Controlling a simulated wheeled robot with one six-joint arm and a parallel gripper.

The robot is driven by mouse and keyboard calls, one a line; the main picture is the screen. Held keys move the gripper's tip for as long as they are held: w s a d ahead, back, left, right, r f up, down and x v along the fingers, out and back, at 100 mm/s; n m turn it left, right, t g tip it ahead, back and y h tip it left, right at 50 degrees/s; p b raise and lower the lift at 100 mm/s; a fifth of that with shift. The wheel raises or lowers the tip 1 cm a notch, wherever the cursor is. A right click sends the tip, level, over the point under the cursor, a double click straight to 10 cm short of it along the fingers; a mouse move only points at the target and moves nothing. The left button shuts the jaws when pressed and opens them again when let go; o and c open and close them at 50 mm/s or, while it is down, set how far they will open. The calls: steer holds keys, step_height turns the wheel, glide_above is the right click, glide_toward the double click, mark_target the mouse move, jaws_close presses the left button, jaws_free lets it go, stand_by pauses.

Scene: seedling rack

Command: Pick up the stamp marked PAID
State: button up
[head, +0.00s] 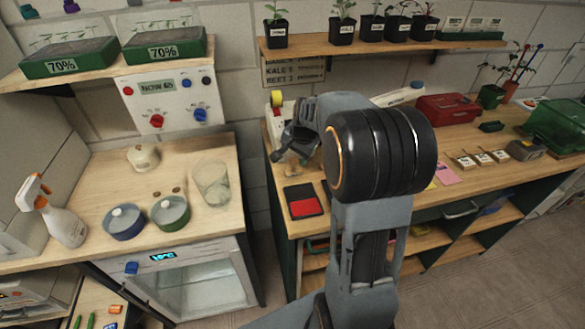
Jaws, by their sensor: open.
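Three small blocks with pale printed labels and thin upright handles, which look like stamps, stand in a row on the right workbench: left (464,161), middle (482,157) and right (499,155). Their lettering is too small to read, so I cannot tell which is marked PAID. My gripper (287,152) is open at the left end of this bench, well to the left of the stamps. It seems empty. My arm hides the middle of the bench.
A black ink pad with a red surface (304,207) lies at the bench's left front. A red box (447,108), a green crate (558,124) and pink notes (445,174) are near the stamps. A shelf of potted seedlings (390,42) hangs above.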

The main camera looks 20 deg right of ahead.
mark_target(294, 159)
steer(key=shift+p+x, duration=0.35)
steer(key=shift+x, duration=2.3)
steer(key=shift+d, duration=0.1)
steer(key=shift+c, duration=0.4)
steer(key=c, duration=0.9)
